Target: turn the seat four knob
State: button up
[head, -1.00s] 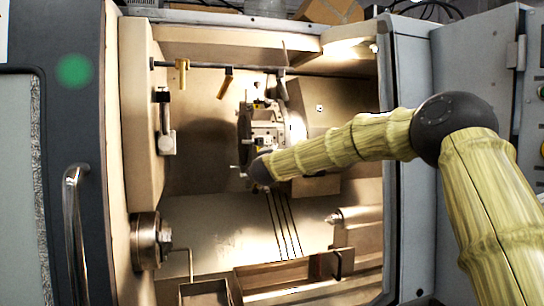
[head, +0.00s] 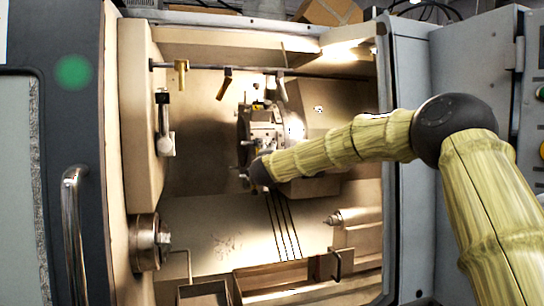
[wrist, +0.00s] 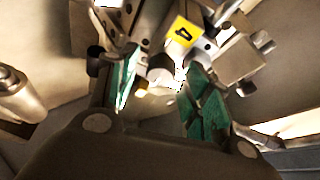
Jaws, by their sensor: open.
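In the wrist view a yellow tag marked 4 (wrist: 183,31), seen upside down, sits on a metal tool seat. Just below the tag is a short round grey knob (wrist: 161,68), which lies in the gap between my green fingers. My gripper (wrist: 163,88) is open, one finger to each side of the knob, and I see no clear contact. In the head view the tool turret (head: 262,128) stands at the middle of the machine. My arm's dark end (head: 261,171) is at its lower front, and the fingers and knob cannot be made out there.
Metal blocks and holders crowd around the fingers, including a block (wrist: 236,62) at right. The chuck (head: 147,242) is at lower left, the tailstock (head: 352,228) at lower right. A rail (head: 320,74) crosses above the turret. The door frame (head: 408,150) stands beside my arm.

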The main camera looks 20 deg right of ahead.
jog(key=v, duration=1.2)
